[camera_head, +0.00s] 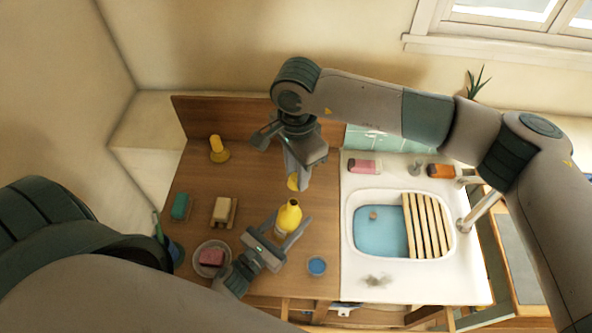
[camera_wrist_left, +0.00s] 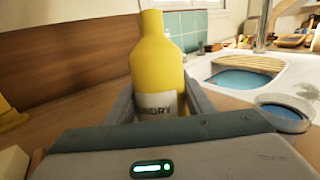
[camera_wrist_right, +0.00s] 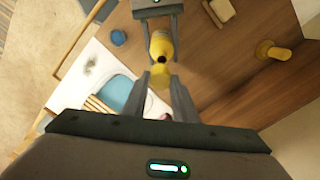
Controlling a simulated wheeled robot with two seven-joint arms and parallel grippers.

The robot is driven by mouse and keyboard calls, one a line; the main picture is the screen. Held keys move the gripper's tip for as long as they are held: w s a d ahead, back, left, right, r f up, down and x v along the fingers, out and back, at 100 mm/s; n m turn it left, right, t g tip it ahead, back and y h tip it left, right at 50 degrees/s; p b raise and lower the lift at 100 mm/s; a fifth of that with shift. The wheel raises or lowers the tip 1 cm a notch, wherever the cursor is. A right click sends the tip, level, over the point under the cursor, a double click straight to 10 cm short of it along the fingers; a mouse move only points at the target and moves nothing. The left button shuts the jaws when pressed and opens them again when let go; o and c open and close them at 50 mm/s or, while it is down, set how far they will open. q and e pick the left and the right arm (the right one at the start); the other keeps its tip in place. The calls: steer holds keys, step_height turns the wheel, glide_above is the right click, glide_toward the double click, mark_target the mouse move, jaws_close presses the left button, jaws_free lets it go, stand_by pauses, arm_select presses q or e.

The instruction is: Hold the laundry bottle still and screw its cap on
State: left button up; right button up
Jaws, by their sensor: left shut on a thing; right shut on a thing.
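The yellow laundry bottle (camera_head: 288,218) stands upright on the wooden counter. My left gripper (camera_head: 284,228) is shut around its body. In the left wrist view the bottle (camera_wrist_left: 158,70) sits between the fingers, its label partly covered by the gripper. My right gripper (camera_head: 297,180) points down above the bottle and is shut on the yellow cap (camera_head: 292,183). In the right wrist view the cap (camera_wrist_right: 160,74) is between the fingertips, with the bottle (camera_wrist_right: 161,45) close beyond it. The cap is apart from the bottle's neck, with a gap in the head view.
A yellow object (camera_head: 218,151), a green brush (camera_head: 180,206), a pale block (camera_head: 223,211) and a bowl (camera_head: 200,268) with a pink piece stand left. A small blue dish (camera_head: 317,266) is near the front edge. The sink (camera_head: 350,232) lies right.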

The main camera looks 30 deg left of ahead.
steer(key=f, duration=0.1)
steer(key=w+f+m, duration=0.1)
steer(key=shift+w+d+f, duration=0.3)
steer(key=shift+d+f, duration=0.05)
steer(key=shift+d, duration=0.05)
steer(key=shift+s+a+f, duration=0.1)
steer(key=shift+s+f, duration=0.15)
steer(key=shift+f, duration=0.55)
steer(key=shift+s+a+f, duration=0.15)
steer(key=shift+s+f, duration=0.05)
steer(key=shift+f, duration=0.65)
steer(key=shift+s+a+f, duration=0.1)
steer(key=shift+s+f, duration=0.15)
steer(key=shift+f, duration=0.55)
steer(key=shift+a+h, duration=0.45)
steer(key=shift+h, duration=0.05)
steer(key=shift+s+f, duration=0.1)
steer(key=shift+f, duration=0.55)
stand_by(2.9)
steer(key=shift+a+m+g+h, duration=0.15)
steer(key=shift+m+g+h, duration=0.3)
steer(key=shift+m, duration=1.25)
